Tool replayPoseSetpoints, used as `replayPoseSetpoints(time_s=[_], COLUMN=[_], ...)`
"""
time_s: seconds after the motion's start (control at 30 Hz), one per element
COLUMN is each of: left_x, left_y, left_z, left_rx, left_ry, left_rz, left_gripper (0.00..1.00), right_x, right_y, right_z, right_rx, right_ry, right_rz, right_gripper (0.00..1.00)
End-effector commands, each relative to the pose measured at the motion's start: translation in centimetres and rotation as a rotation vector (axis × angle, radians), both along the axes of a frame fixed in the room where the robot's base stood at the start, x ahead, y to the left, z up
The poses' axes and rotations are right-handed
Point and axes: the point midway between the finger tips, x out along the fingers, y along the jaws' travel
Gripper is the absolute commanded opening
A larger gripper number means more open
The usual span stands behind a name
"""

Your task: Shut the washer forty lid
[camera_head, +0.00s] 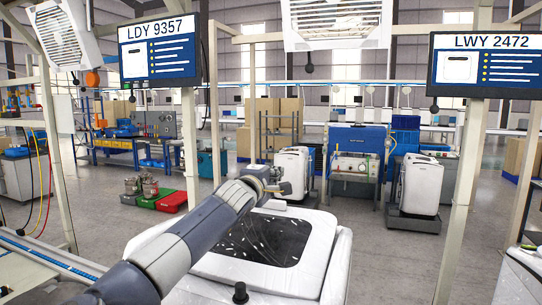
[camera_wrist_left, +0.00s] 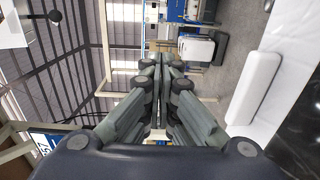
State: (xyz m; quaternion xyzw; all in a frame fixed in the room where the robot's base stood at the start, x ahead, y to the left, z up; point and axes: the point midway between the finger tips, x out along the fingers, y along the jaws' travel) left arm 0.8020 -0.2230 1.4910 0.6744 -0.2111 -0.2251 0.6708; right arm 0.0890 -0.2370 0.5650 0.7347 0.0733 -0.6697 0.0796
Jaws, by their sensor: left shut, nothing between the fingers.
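A white washer (camera_head: 328,262) stands right in front of me, with a dark, glossy panel (camera_head: 262,238) in its top. The panel looks about level with the top; I cannot tell whether the lid is fully down. My left arm reaches across the washer from the lower left and hides part of its top. My left gripper (camera_head: 284,188) is above the washer's far edge, apart from the panel. In the left wrist view its fingers (camera_wrist_left: 166,62) are closed together and empty, with a white rounded bar (camera_wrist_left: 255,88) to their right. My right gripper is out of view.
Two white machines (camera_head: 293,165) (camera_head: 420,186) stand on dark bases beyond the washer. A blue workstation (camera_head: 357,140) is between them. Posts carry screens reading LDY 9357 (camera_head: 158,50) and LWY 2472 (camera_head: 487,68). Grey floor is open between the washer and the right machine.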

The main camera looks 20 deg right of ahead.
Motion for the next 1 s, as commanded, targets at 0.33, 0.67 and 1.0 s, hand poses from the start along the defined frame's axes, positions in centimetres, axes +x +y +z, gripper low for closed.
replayPoseSetpoints(time_s=[0.33, 0.67, 1.0], left_x=[0.4, 0.4, 0.3], left_y=[-0.4, -0.4, -0.2], left_z=[-1.3, -1.5, -1.2], left_rx=[0.028, 0.029, 0.021], left_ry=[0.037, 0.040, 0.028], left_rz=[-0.001, -0.002, -0.001], left_gripper=[0.00, 0.00, 0.00], right_x=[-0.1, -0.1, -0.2], right_y=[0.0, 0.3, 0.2], right_z=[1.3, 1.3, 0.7], right_rx=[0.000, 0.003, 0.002], right_ry=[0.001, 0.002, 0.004], right_rz=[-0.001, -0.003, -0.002], right_gripper=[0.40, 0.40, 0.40])
